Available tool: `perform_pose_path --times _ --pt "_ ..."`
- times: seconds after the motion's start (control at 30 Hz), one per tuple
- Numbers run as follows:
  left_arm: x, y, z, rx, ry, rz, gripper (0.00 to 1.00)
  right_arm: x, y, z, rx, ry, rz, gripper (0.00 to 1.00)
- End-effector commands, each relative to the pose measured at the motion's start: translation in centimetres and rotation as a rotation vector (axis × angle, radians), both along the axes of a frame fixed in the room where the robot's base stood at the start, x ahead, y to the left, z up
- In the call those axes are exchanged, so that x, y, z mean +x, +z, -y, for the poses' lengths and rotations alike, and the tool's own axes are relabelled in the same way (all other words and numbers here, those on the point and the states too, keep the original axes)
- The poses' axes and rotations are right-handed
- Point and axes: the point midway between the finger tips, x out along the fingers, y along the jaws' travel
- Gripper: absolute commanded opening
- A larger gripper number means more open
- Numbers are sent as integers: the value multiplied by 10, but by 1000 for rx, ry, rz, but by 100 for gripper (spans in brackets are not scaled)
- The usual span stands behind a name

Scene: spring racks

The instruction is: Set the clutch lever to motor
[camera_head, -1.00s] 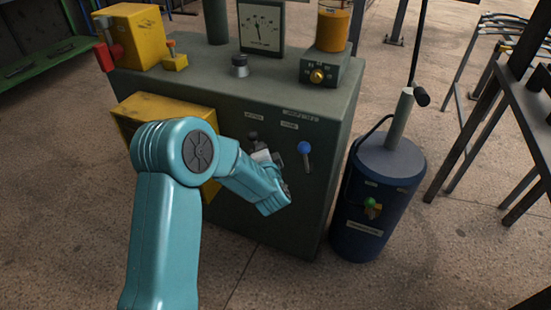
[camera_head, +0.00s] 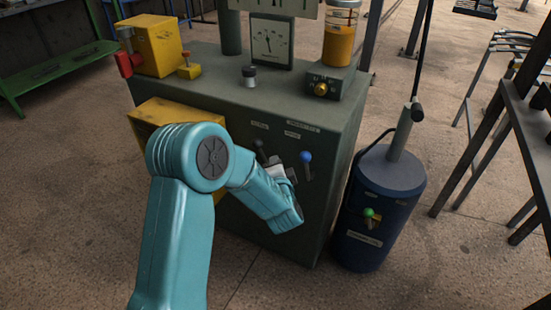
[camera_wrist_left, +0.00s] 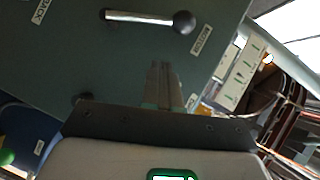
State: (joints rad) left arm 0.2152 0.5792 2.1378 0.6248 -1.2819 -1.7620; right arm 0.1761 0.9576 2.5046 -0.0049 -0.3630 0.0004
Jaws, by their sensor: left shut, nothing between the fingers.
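The lever with a dark ball knob (camera_wrist_left: 184,22) shows at the top of the left wrist view. Its pale shaft runs sideways. The knob is near a MOTOR label (camera_wrist_left: 201,40); a label ending in JACK (camera_wrist_left: 38,12) is beyond the shaft's other end. In the head view its dark knob (camera_head: 260,146) shows on the cabinet front. My left gripper (camera_wrist_left: 165,66) is shut and empty, fingers pointing toward the panel, apart from the knob. In the head view it (camera_head: 279,168) is between the dark-knobbed lever and a blue-knobbed lever (camera_head: 305,158). My right gripper is out of view.
The green cabinet (camera_head: 330,120) carries a gauge (camera_head: 271,42), an orange jar (camera_head: 341,40) and yellow boxes. A blue tank (camera_head: 385,205) stands close to its right side. A dark rack (camera_head: 510,115) is farther right. The floor in front is clear.

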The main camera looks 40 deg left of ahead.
Motion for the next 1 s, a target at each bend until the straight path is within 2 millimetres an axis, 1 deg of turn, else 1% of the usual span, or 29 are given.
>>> perform_pose_path --times 0.03,0.2,0.4,0.57,1.0 --pt "-6 4 7 -1 -4 -1 0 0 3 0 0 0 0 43" --pt "-27 11 27 -1 -4 -1 0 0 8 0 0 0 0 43" --pt "-42 15 42 0 -1 0 0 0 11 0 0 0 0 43" --pt "-45 15 45 0 0 0 0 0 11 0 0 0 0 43" --pt "-45 15 46 0 0 0 0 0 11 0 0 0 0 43"
